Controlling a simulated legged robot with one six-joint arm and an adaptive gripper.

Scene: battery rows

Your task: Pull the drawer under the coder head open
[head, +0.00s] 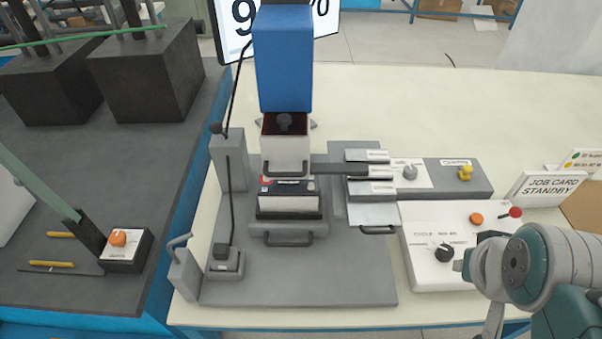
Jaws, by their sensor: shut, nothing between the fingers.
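The coder head (284,58) is a blue upright block on a grey stand, with a dark red and pale lower part under it. Below it, a black and white battery (290,194) sits on a low grey drawer (287,226). The drawer's dark bar handle (288,241) faces the near side; the drawer looks pushed in. My gripper (474,268) is at the lower right, beside the white control box, well right of the drawer and apart from its handle. It is shut and empty; its fingers show only in part.
A second handle (378,230) sits under a stack of grey plates right of the drawer. A white control box (455,240) with knobs stands farther right. A grey lever bracket (184,268) and cabled block (226,262) stand left. The grey base plate (320,285) is clear in front.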

